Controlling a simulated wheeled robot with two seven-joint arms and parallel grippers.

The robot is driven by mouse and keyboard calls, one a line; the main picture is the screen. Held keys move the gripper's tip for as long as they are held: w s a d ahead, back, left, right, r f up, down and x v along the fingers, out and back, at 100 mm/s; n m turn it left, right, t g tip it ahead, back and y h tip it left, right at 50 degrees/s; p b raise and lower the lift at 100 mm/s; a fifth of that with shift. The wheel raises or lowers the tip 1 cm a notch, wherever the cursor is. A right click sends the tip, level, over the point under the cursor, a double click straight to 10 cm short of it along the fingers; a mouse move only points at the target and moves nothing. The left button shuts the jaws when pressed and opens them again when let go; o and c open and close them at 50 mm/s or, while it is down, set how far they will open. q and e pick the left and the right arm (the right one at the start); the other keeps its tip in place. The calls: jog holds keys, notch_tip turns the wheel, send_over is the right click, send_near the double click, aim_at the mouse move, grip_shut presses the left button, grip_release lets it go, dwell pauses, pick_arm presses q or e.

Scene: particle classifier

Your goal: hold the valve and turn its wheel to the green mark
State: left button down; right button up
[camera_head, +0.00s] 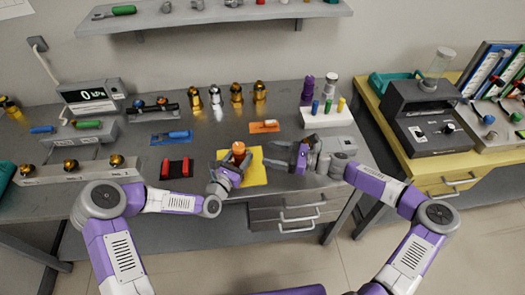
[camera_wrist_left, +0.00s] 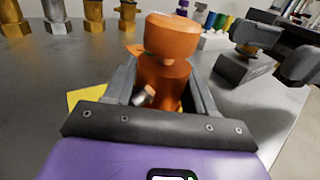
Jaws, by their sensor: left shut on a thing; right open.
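The valve (camera_head: 239,149) has an orange wheel on top and stands upright over the yellow mat (camera_head: 256,172) on the grey table. In the left wrist view the orange valve (camera_wrist_left: 168,78) stands between my left fingers, its wheel above them. My left gripper (camera_head: 231,164) is shut on the valve's body. A small patch of green shows beside the wheel (camera_wrist_left: 172,35) in the left wrist view; I cannot tell whether it is the mark. My right gripper (camera_head: 290,148) is open and empty, to the right of the valve and apart from it.
An orange tray (camera_head: 264,127) lies behind the valve, and a blue tray (camera_head: 171,138) lies to the left. A black and red holder (camera_head: 176,168) stands left of my left gripper. Several brass fittings (camera_head: 236,95) line the back. A pressure display (camera_head: 91,95) reads 0.

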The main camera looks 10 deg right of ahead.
pick_arm(q)
jog(key=shift+c, duration=1.4)
grip_release()
jog(key=v, duration=1.2)
